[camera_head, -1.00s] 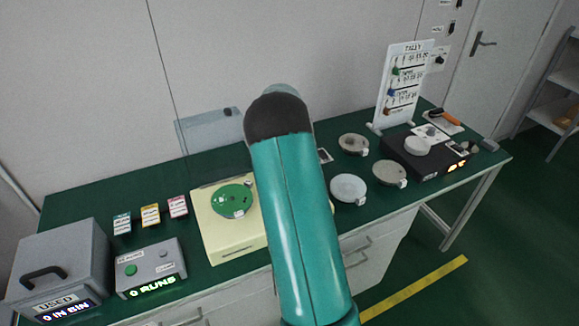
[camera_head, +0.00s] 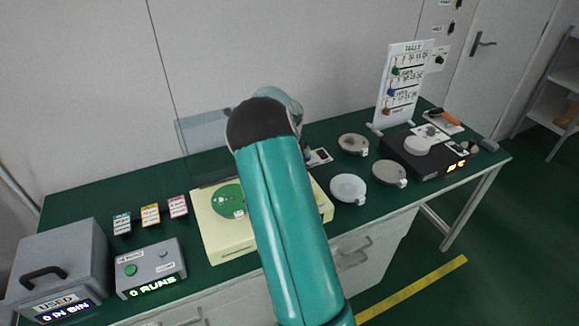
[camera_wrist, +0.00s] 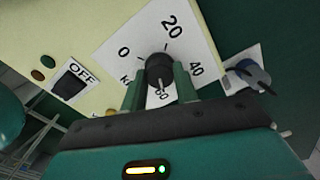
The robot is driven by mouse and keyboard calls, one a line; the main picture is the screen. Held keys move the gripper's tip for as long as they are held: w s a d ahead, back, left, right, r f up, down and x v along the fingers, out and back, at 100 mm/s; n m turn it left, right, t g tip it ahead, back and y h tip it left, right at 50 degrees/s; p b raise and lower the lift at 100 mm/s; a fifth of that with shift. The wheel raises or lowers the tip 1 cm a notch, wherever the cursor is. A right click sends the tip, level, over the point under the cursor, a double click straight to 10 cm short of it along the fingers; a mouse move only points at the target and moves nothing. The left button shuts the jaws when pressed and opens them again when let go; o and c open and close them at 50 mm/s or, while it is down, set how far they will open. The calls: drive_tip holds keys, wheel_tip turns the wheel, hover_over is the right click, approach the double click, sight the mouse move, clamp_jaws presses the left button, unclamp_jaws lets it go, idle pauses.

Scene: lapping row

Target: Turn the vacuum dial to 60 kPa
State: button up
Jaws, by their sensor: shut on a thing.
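The vacuum dial (camera_wrist: 158,68) is a black knob on a white scale plate in the wrist view. The plate reads 0, 20 and 40, with a partly covered 60 near my fingers and a partly hidden kPa mark. My gripper (camera_wrist: 160,84) has its two green fingers closed on either side of the knob. I cannot make out where the knob's pointer stands. In the head view my own arm hides the gripper and the dial. The cream machine (camera_head: 215,239) with a green disc (camera_head: 228,200) stands on the bench there, partly behind my arm.
A black OFF switch (camera_wrist: 71,82) sits left of the dial. A blue-grey knob (camera_wrist: 252,74) is close on the right. The bench also holds round grey plates (camera_head: 348,188), a tally board (camera_head: 403,80), a black unit (camera_head: 425,160) and a counter box (camera_head: 150,267).

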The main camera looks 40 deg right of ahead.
drive_tip(key=shift+m, duration=0.6)
drive_tip(key=o, duration=1)
drive_tip(key=shift+c, duration=0.2)
drive_tip(key=shift+r, duration=0.1)
wheel_tip(320, 180, up, 14)
